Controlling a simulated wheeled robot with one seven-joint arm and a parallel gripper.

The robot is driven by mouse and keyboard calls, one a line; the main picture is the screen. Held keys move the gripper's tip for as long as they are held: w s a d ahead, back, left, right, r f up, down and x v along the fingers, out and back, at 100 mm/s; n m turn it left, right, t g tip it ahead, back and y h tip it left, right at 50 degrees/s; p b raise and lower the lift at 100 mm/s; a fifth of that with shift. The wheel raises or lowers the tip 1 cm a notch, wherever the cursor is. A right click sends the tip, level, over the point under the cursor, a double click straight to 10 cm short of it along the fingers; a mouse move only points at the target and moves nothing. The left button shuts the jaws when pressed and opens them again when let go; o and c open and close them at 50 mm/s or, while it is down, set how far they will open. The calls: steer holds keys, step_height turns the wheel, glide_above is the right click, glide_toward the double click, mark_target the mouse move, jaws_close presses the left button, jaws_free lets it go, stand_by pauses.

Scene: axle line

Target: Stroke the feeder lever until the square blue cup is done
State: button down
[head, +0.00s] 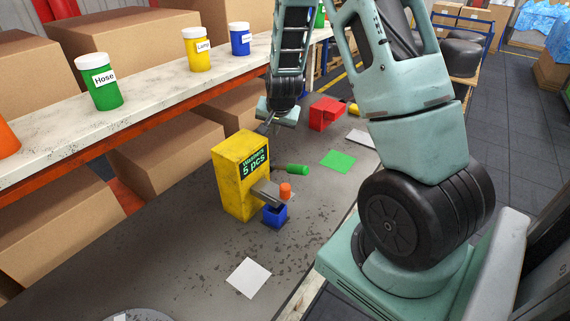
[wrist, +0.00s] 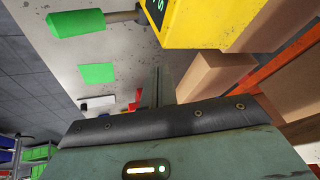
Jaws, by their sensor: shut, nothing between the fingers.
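The yellow feeder (head: 232,180) stands on the grey bench, and its display reads "Washers 5 pcs". It also fills the top of the wrist view (wrist: 210,22). Its lever has a green handle (head: 297,170) sticking out to the right; the handle shows at the top left of the wrist view (wrist: 76,23). The square blue cup (head: 274,216) sits under the grey chute (head: 262,196); its contents cannot be made out. My gripper (head: 267,124) is shut and empty, behind the feeder's top and apart from the lever. Its fingers show in the wrist view (wrist: 157,88).
A small orange cylinder (head: 286,190) is beside the chute. A red block-like device (head: 325,113), a green square (head: 338,159) and a white square (head: 248,278) are on the bench. A shelf (head: 150,112) with labelled jars runs along the left.

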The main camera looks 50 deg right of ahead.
steer(key=b, duration=0.6)
glide_above(284, 168)
steer(key=w, duration=0.1)
step_height(284, 168, down, 7)
steer(key=shift+f, duration=0.1)
steer(key=shift+s+f+b, duration=0.3)
steer(key=shift+f+b, duration=0.25)
steer(key=shift+b, duration=0.05)
steer(key=shift+f, duration=0.15)
stand_by(1.0)
steer(key=shift+s+f+b, duration=0.15)
steer(key=shift+f+b, duration=0.1)
steer(key=shift+b, duration=0.2)
steer(key=shift+s+d+f+b, duration=0.1)
steer(key=shift+s+f+b, duration=0.25)
steer(key=shift+f+b, duration=0.6)
steer(key=shift+s+f+b, duration=0.3)
steer(key=shift+f+b, duration=0.55)
steer(key=shift+b, duration=0.05)
stand_by(2.4)
